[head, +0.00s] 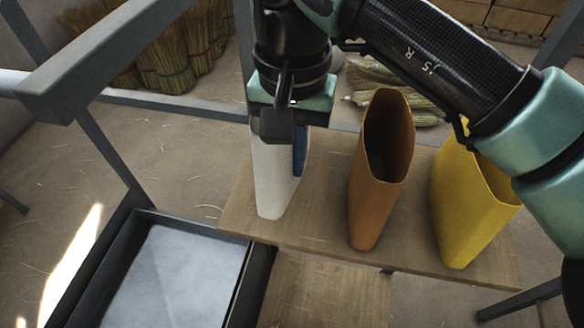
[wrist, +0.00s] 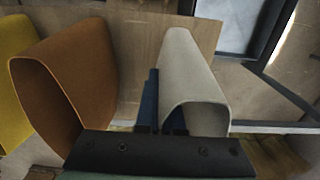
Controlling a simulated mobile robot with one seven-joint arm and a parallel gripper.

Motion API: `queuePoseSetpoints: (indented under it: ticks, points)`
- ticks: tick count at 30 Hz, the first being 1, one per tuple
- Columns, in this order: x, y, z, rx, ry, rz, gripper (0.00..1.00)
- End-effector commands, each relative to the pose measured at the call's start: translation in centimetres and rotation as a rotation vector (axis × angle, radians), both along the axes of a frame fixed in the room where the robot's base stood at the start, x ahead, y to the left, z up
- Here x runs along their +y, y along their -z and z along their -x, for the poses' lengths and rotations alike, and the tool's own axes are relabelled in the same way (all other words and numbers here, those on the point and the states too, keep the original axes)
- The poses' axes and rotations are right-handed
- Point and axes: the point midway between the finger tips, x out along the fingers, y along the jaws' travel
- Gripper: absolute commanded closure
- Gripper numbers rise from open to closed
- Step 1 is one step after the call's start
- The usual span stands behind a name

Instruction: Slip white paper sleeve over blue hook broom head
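The white paper sleeve (head: 270,185) stands upright on a wooden board, its narrow end down and its open mouth up. It also shows in the wrist view (wrist: 191,70). My gripper (head: 293,150) is over its mouth, pointing down. In the wrist view my gripper's (wrist: 163,115) blue fingers sit close together, one outside the sleeve's side wall and one inside the mouth, with the wall pinched between them. In the head view the sleeve's top is partly hidden by my gripper. No blue hook broom head can be made out in either view.
An orange sleeve (head: 380,175) and a yellow sleeve (head: 465,205) stand to the right on the wooden board (head: 325,225). A dark-rimmed tray (head: 180,280) lies at lower left. Straw bundles (head: 170,55) stand behind; more brooms (head: 405,100) lie at the back. A grey frame (head: 100,55) crosses the upper left.

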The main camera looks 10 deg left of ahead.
Motion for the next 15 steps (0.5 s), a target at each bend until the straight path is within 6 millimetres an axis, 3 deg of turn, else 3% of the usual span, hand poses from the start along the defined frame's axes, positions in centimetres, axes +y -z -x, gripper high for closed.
queuePoseSetpoints:
  ticks: [6, 15]
  points:
    - [0.0, 3.2, 0.1, 0.001, 0.000, -0.002, 1.00]
    - [0.0, 3.4, 0.0, -0.001, 0.000, 0.000, 1.00]
